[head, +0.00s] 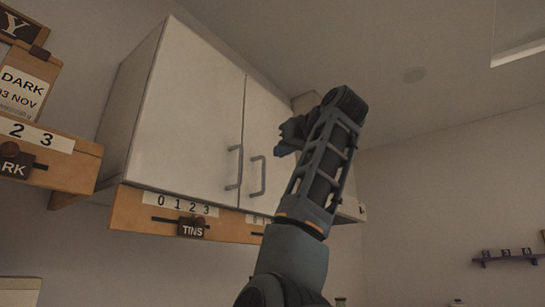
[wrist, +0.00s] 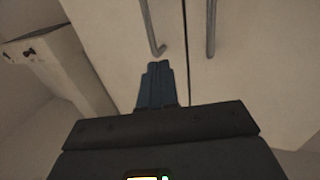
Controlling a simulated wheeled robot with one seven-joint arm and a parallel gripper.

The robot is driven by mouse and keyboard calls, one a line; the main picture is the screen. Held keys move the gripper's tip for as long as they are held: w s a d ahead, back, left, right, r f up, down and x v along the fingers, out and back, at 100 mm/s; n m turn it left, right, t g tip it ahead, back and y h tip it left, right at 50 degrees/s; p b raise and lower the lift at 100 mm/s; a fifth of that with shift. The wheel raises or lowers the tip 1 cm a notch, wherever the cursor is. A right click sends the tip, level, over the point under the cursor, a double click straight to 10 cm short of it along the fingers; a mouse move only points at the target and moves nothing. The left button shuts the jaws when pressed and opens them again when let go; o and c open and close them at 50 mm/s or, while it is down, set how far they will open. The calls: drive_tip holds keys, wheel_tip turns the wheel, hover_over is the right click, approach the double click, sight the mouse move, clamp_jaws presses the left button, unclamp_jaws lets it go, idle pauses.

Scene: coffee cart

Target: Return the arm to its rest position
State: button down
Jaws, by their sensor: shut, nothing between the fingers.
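My gripper (wrist: 157,68) shows in the wrist view with its two dark blue fingers pressed together and nothing between them. Its tips point toward the cabinet doors, near the lower end of one door handle (wrist: 148,28). I cannot tell the exact gap to the handle. In the head view my arm rises from the bottom middle in front of the cabinet. My gripper (head: 283,138) is there a small dark shape left of the arm's top, in front of the right door.
A white wall cabinet (head: 185,110) has two closed doors with grey handles (head: 235,167). Below it is a wooden strip with numbers and a TINS tag (head: 192,228). Wooden number boards (head: 50,155) hang at left. A small dark shelf (head: 507,258) is far right. The upper right is free.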

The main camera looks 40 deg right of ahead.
drive_tip(key=s, duration=0.3)
drive_tip(key=s+b, duration=0.1)
drive_tip(key=s, duration=0.1)
drive_tip(key=shift+d, duration=0.4)
